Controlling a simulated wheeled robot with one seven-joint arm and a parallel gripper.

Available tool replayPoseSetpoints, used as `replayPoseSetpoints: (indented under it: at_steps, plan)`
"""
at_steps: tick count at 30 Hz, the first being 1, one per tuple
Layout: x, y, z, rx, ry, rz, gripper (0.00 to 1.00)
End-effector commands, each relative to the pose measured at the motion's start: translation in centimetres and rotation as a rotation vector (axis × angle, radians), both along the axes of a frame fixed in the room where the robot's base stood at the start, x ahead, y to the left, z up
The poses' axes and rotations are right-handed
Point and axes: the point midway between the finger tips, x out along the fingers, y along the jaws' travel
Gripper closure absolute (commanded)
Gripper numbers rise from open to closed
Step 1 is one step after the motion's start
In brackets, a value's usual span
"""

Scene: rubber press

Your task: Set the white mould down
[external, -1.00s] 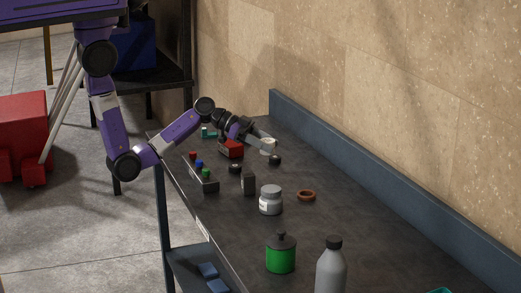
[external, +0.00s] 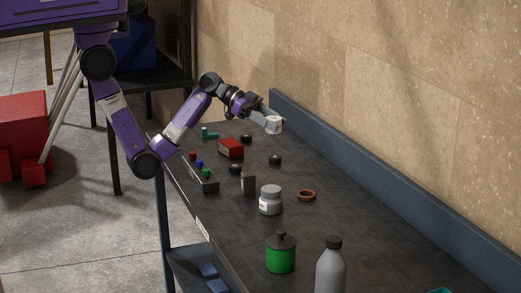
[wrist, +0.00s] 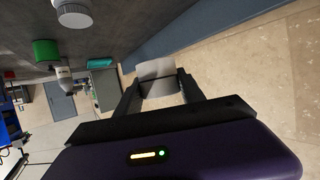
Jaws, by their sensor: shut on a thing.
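The white mould (external: 274,125) is a small pale cylinder held above the far part of the dark bench (external: 330,230). My gripper (external: 266,119) is shut on it, with clear space between the mould and the bench top. In the wrist view the mould (wrist: 160,77) sits between the two dark fingers of my gripper (wrist: 161,88). Its face there looks grey-white and slightly tilted.
A red block (external: 231,148), a black disc (external: 275,160) and a button box (external: 203,180) stand below and near my arm. A grey jar (external: 270,200), brown ring (external: 307,195), green canister (external: 281,254) and grey bottle (external: 330,270) stand nearer. A blue ledge (external: 390,190) runs along the wall.

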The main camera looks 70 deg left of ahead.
Motion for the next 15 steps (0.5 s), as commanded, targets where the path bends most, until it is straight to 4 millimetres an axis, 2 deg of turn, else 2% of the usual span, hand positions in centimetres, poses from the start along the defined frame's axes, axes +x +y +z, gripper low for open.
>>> replayPoseSetpoints:
  at_steps: [1, 6, 12, 15]
  plan:
    - [-0.6, -2.9, -0.4, 0.0, -0.001, -0.048, 1.0]
    - [-2.5, -11.2, -1.7, 0.0, -0.001, -0.131, 1.0]
    - [-5.3, -19.6, -3.0, 0.0, -0.003, -0.13, 1.0]
    - [-6.8, -23.2, -3.2, -0.001, -0.005, -0.089, 1.0]
